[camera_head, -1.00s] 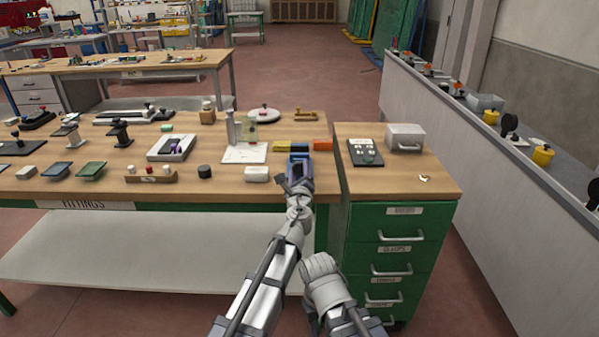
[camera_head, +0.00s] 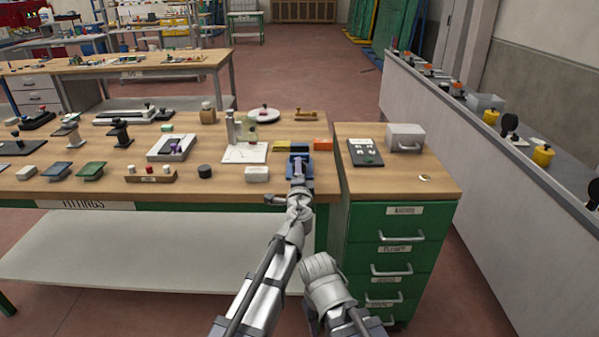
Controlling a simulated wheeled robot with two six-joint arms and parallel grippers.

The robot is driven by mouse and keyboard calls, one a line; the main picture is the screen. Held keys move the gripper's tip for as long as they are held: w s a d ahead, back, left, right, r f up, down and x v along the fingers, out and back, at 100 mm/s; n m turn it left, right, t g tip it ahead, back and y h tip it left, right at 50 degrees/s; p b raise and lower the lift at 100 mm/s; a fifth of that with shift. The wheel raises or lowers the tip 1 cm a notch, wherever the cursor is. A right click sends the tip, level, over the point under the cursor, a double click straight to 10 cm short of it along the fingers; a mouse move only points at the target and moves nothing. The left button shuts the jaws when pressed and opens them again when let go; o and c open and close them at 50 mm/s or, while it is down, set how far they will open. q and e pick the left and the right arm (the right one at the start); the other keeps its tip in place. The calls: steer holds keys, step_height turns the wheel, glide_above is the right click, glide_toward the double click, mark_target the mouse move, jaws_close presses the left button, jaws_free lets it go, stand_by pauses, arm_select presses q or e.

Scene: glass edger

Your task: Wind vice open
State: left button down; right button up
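The vice (camera_head: 300,161) is the small blue block at the front right of the wooden bench in the head view. My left arm reaches up to its front, and my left gripper (camera_head: 297,192) is right at the vice's near side. A short dark bar (camera_head: 275,198) sticks out left of the gripper at the bench edge; I cannot tell if it is the vice handle or a finger. The fingertips are too small and overlapped to read. My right arm is folded low at the picture's bottom middle; its gripper does not show.
A green drawer cabinet (camera_head: 395,240) with a wooden top adjoins at right.

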arm_select(q)
steer(key=n, duration=0.4)
steer(key=shift+s+n, duration=0.1)
steer(key=shift+n, duration=0.3)
steer(key=n, duration=0.3)
steer(key=shift+n, duration=0.3)
steer(key=n, duration=1.2)
steer(key=shift+n, duration=0.3)
steer(key=n, duration=0.3)
steer(key=shift+n, duration=0.4)
steer(key=n, duration=0.3)
steer(key=shift+d+n, duration=0.1)
steer(key=shift+n, duration=1.9)
